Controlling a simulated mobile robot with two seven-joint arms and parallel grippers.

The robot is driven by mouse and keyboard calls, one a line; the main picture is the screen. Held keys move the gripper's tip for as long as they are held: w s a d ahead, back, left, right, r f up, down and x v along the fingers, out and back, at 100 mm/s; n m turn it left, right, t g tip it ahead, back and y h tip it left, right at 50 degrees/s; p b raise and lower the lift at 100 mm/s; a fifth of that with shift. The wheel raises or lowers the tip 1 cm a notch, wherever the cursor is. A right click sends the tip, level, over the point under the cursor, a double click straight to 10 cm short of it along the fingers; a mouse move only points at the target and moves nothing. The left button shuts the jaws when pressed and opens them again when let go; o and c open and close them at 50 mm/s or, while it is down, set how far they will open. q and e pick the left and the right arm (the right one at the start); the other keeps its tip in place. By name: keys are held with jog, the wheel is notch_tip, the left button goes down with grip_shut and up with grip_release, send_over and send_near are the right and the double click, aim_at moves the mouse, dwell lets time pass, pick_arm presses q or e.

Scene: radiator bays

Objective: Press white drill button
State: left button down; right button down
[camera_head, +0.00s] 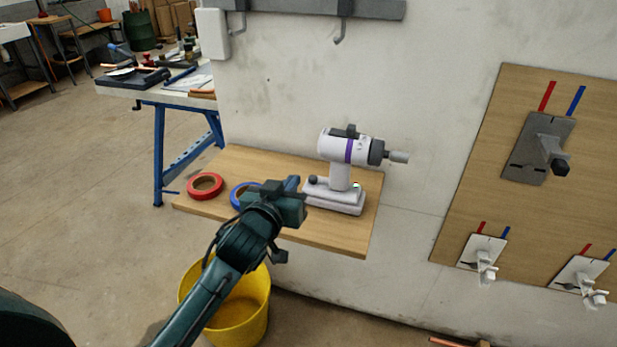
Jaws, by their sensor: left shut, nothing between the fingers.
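A white drill (340,175) with a purple band and a grey chuck stands upright on its base on a wooden shelf (345,240). Its chuck points right. Which of these is the button, I cannot tell. My left gripper (297,190) is shut and empty, just left of the drill's base. It hides part of the shelf and of the blue tape roll; whether it touches the drill is unclear. My right gripper is not in view.
A red tape roll (206,186) and a blue tape roll (240,195) lie on the shelf's left. A yellow bucket (246,318) stands below. A wooden panel with valves (478,195) is at right. A workbench (158,95) stands behind left.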

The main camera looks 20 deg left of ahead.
pick_arm(q)
send_over(309, 189)
jog(key=s, duration=0.1)
jog(key=f, duration=0.1)
jog(key=shift+w+a+f, duration=0.1)
jog(key=shift+w+f, duration=0.1)
jog(key=shift+f, duration=0.45)
jog(key=shift+w+a+f, duration=0.1)
jog(key=shift+w+f, duration=0.05)
jog(key=shift+f, duration=0.45)
jog(key=shift+w+d+f+b, duration=0.15)
jog(key=shift+f+b, duration=0.25)
jog(key=shift+f, duration=0.5)
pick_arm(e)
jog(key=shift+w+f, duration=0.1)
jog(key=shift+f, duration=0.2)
